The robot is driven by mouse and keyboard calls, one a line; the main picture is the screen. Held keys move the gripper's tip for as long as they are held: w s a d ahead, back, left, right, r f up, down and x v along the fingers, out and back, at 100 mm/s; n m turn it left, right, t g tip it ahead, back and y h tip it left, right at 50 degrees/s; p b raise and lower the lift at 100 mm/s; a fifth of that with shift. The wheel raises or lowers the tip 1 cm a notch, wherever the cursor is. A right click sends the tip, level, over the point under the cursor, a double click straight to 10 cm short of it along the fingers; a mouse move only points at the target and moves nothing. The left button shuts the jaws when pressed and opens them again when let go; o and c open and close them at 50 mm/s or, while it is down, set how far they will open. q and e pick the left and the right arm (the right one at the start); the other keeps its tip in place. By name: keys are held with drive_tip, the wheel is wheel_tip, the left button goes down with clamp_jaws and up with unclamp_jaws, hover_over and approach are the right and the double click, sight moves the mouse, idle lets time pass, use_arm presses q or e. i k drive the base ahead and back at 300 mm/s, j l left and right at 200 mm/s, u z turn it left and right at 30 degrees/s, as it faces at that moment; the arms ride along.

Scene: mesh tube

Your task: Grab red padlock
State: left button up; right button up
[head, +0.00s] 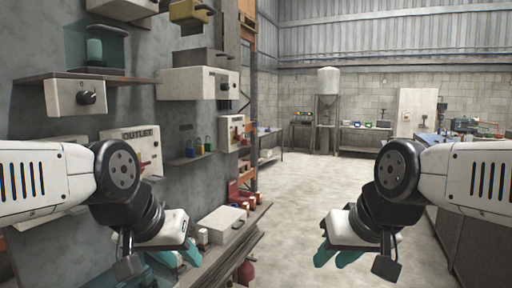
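I cannot pick out a red padlock for certain. Red items (239,194) sit on the lower wall shelf, too small to identify. A red rounded object (246,272) shows below that shelf's edge; I cannot tell what it is. My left gripper (177,256), with teal fingers, is in front of the wall at the lower left, near the shelf's front end. Its fingers look apart, with nothing seen between them. My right gripper (337,256) is over the open floor at the lower right, teal fingers apart and empty.
The concrete floor (300,190) is clear in the middle. A workbench stands at the right.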

sight(244, 142)
drive_tip(key=i+l+u, duration=0.1)
drive_tip(key=u, duration=0.25)
drive_tip(key=i+l+u, duration=0.2)
drive_tip(key=u, duration=0.15)
drive_tip(key=i+l+u, duration=0.25)
drive_tip(key=u, duration=0.15)
